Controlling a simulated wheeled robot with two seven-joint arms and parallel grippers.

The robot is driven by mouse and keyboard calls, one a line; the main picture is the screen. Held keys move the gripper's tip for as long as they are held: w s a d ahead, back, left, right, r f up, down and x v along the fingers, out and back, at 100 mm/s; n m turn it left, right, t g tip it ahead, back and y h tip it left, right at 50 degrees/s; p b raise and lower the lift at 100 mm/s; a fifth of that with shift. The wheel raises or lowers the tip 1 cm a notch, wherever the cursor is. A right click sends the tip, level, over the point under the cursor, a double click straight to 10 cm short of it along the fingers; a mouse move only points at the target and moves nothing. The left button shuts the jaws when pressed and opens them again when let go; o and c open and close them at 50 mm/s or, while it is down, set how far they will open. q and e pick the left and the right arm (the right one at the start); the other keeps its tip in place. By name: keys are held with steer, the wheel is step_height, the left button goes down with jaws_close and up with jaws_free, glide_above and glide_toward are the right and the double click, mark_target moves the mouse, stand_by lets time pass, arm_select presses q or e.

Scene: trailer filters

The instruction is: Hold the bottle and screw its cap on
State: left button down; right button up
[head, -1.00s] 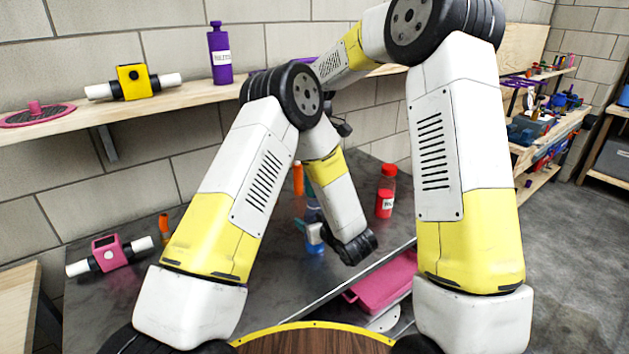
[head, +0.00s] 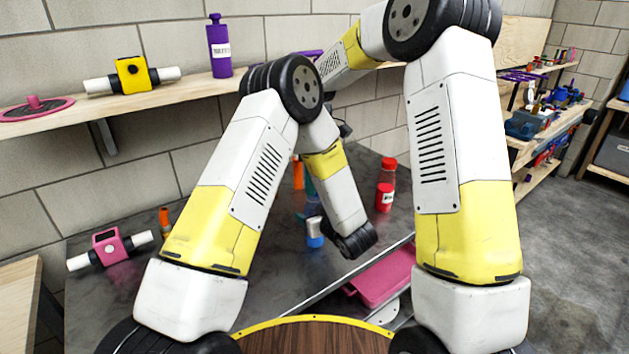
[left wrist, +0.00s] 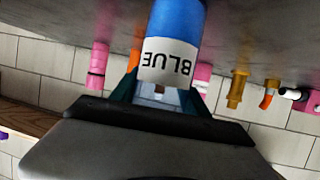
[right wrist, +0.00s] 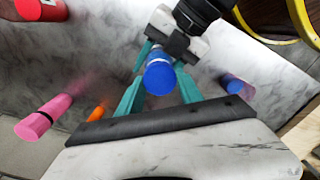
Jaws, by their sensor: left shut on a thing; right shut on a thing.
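The blue bottle (head: 314,239) with a white label is upright above the dark table in the head view. The left wrist view shows its label reading BLUE (left wrist: 167,62), upside down there. My left gripper (left wrist: 160,94) is shut on the bottle, its teal fingers on either side. My right gripper (head: 309,187) comes from above and is largely hidden behind my left arm. In the right wrist view its teal fingers are shut on the round blue cap (right wrist: 158,76). The cap is in line with the bottle; I cannot tell whether they touch.
A red bottle (head: 385,190) stands right of the blue one. A pink device with white ends (head: 110,246) and an orange item (head: 164,222) are at the table's left. A pink bin (head: 382,280) sits below the front edge. A wooden shelf (head: 190,92) runs behind.

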steer(key=shift+f, duration=0.6)
steer(key=m, duration=1.5)
steer(key=shift+m, duration=0.3)
steer(key=m, duration=1.3)
steer(key=shift+m, duration=0.3)
